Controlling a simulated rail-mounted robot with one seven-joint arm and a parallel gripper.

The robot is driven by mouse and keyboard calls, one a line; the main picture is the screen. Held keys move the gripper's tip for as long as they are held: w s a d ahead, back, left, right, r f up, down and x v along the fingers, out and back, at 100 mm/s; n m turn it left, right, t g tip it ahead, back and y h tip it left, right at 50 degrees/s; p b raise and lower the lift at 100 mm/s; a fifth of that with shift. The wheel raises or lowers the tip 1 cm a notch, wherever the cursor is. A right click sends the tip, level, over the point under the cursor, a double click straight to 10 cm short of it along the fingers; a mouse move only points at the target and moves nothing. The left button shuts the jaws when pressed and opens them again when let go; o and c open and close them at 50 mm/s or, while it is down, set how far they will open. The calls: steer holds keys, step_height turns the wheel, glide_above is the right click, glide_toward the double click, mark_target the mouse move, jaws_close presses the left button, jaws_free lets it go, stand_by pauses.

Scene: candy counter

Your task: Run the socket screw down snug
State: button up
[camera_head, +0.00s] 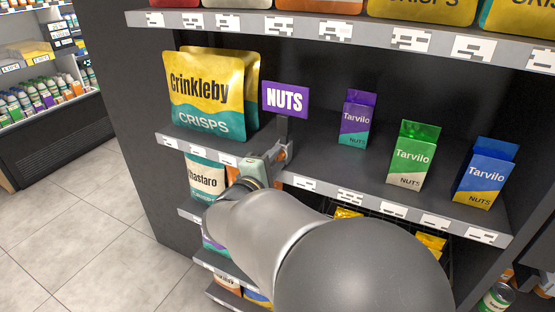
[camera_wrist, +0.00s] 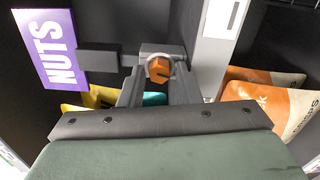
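The likely socket screw is an orange, notched round piece (camera_wrist: 159,69) in the wrist view, with a pale ring around it, at a grey bracket (camera_wrist: 160,48). The bracket is at the shelf's front edge, beside the purple NUTS sign (camera_head: 285,99); the sign also shows in the wrist view (camera_wrist: 54,50). In the head view an orange part (camera_head: 287,151) shows at the bracket. My gripper (camera_wrist: 160,80) is right at the bracket, its two dark fingers on either side of the orange piece. I cannot tell whether they touch it. My arm hides much of this in the head view.
Yellow Crinkleby crisps bags (camera_head: 207,95) stand left of the sign. Purple (camera_head: 356,119), green (camera_head: 411,156) and blue (camera_head: 484,172) Tarvilo nuts packs stand to the right. In the wrist view, orange bags (camera_wrist: 265,105) and a white price strip (camera_wrist: 215,45) lie close right of the fingers.

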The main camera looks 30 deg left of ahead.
steer(key=c, duration=0.5)
steer(key=shift+f+b, duration=0.35)
steer(key=shift+b, duration=0.7)
steer(key=shift+r+m+b, duration=0.2)
steer(key=shift+m+b, duration=0.55)
steer(key=shift+b, duration=0.7)
steer(key=shift+r+m+b, duration=0.15)
steer(key=shift+m+b, duration=0.6)
steer(key=shift+b, duration=0.7)
